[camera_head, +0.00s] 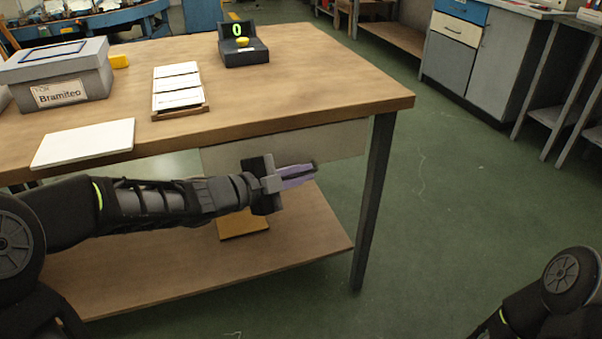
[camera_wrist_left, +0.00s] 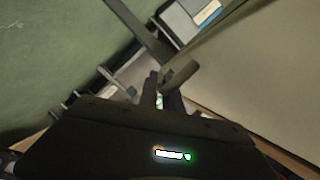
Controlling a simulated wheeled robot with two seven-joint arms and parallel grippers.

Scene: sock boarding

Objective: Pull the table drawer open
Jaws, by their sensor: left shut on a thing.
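The wooden table (camera_head: 330,75) has a pale beige drawer front (camera_head: 340,140) under its right part. The drawer front shows no clear gap under the table edge. My left gripper (camera_head: 300,173) is in front of the drawer front and hides part of it. In the left wrist view, my left gripper's fingers (camera_wrist_left: 163,92) are at a dark drawer handle (camera_wrist_left: 181,74) that stands out from the pale drawer front (camera_wrist_left: 255,65). The gripper is shut on the handle. My right gripper is out of view; only part of the right arm shows at lower right.
On the table are a grey box (camera_head: 60,75), a white panel (camera_head: 85,143), a board with white cards (camera_head: 178,90) and a scale (camera_head: 243,52). A dark table leg (camera_head: 374,200) stands right of the drawer. A wooden lower shelf (camera_head: 290,240) is below. Green floor is clear on the right.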

